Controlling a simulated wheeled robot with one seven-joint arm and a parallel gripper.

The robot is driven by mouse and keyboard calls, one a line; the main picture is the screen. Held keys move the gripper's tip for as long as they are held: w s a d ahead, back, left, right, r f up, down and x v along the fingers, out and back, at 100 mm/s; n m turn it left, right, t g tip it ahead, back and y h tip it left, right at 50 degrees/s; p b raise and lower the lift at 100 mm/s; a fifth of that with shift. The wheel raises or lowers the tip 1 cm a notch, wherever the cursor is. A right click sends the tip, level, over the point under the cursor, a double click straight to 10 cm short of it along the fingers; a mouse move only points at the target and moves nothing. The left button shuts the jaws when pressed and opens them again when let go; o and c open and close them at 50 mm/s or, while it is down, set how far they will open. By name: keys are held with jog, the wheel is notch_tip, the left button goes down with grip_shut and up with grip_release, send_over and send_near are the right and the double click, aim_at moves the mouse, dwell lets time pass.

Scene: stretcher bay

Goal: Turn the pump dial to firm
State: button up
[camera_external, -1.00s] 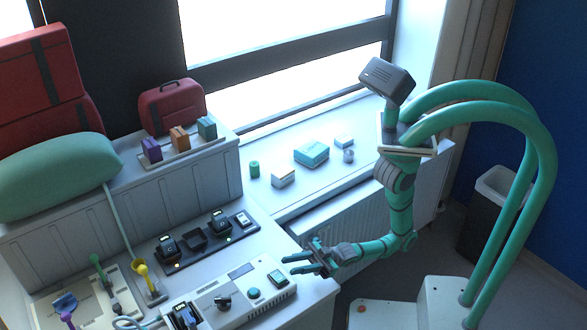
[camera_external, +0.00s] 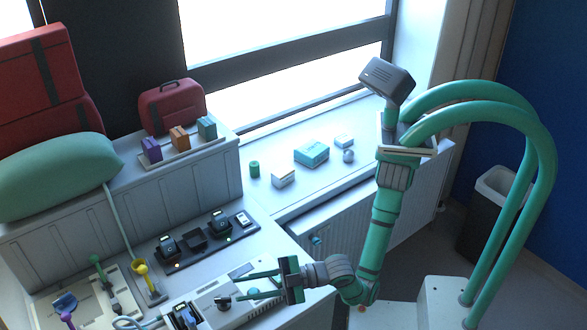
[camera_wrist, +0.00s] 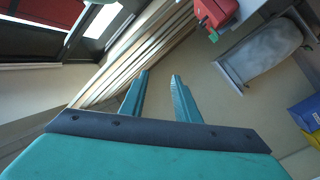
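The pump (camera_external: 215,297) is a pale box on the near bench, and its black dial (camera_external: 223,302) sits on the top face. My gripper (camera_external: 238,289) is above the right part of the pump, its two teal fingers pointing left toward the dial. The fingers are open with nothing between them. The fingertips appear close to the dial, but I cannot tell their height above it. In the wrist view the open fingers (camera_wrist: 160,75) show, and neither pump nor dial can be made out. The dial's setting is too small to read. My fingers partly cover the pump's teal button (camera_external: 253,293) and display.
A black charging strip (camera_external: 190,240) with several devices lies behind the pump. A yellow-topped tool (camera_external: 142,270) stands to the left. Small boxes, including a teal one (camera_external: 311,153), sit on the window sill. A bin (camera_external: 490,215) stands right.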

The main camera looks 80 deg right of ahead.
jog(key=w+d+r+m+g+h, duration=0.1)
jog(key=w+d+m+h, duration=0.35)
jog(key=w, duration=0.25)
jog(key=m+g+h, duration=0.2)
jog(key=m+g, duration=0.1)
jog(key=g, duration=0.1)
send_over(223, 299)
notch_tip(223, 299, down, 3)
jog(key=s+d+f+m+g, duration=0.1)
jog(key=s+f+g, duration=0.1)
jog(key=f+g, duration=0.25)
jog(key=s+f+m+g, duration=0.1)
jog(key=s+f+g, duration=0.2)
jog(key=f, duration=0.2)
jog(key=shift+y, duration=0.25)
jog(key=x, duration=1)
jog(key=shift+w+d, duration=0.15)
jog(key=shift+w, duration=0.15)
grip_shut()
